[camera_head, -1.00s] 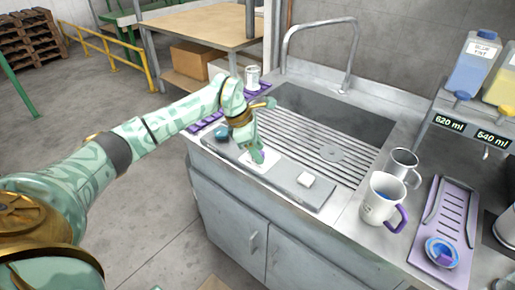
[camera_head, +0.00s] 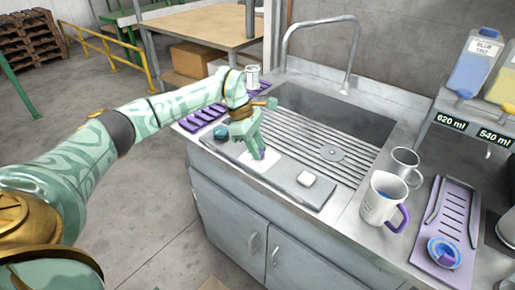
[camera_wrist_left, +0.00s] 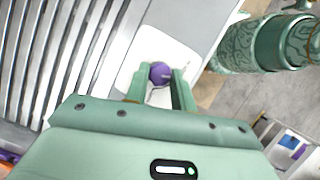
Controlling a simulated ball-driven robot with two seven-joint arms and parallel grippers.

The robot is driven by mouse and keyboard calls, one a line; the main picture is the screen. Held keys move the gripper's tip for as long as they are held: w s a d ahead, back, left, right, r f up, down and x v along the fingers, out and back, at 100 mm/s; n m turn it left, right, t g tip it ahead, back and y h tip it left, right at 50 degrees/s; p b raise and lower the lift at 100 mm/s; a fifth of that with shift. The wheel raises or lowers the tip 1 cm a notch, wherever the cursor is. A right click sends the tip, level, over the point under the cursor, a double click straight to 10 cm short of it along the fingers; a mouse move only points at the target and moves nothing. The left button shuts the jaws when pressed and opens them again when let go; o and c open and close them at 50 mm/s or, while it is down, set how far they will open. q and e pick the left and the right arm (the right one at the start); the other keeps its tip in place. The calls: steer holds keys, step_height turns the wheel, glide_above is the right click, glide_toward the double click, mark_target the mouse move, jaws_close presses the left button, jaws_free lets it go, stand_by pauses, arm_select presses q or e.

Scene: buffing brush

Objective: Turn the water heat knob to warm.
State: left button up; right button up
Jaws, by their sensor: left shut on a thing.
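A purple round knob (camera_wrist_left: 160,72) sits on a white square plate (camera_wrist_left: 135,72) in the left wrist view. My left gripper (camera_head: 257,154) reaches down to this plate, on the grey strip (camera_head: 284,184) along the sink's front edge. Its two green fingers stand on either side of the knob in the left wrist view and are shut on it. In the head view the fingers largely hide the knob. I cannot read any heat marking or the knob's setting. My right gripper is not in view.
A teal round item (camera_head: 221,132) and a small white block (camera_head: 306,179) sit on the strip, either side of my gripper. Behind are the ribbed drainer (camera_head: 315,140) and tap (camera_head: 352,60). A white mug (camera_head: 380,205) and a metal cup (camera_head: 404,165) stand right.

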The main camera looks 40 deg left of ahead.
arm_select(q)
steer(key=m, duration=0.2)
steer(key=m+g+b, duration=0.1)
steer(key=m, duration=0.1)
steer(key=shift+w+g, duration=0.2)
steer(key=shift+g, duration=0.1)
steer(key=shift+m+g+b, duration=0.5)
steer(key=shift+m+b, duration=0.25)
steer(key=shift+m, duration=0.85)
steer(key=o, duration=1)
steer(key=v, duration=1.6)
steer(key=shift+w+d+r+p, duration=0.2)
steer(key=shift+w+r+p, duration=0.1)
steer(key=shift+p, duration=0.15)
steer(key=shift+f, duration=0.1)
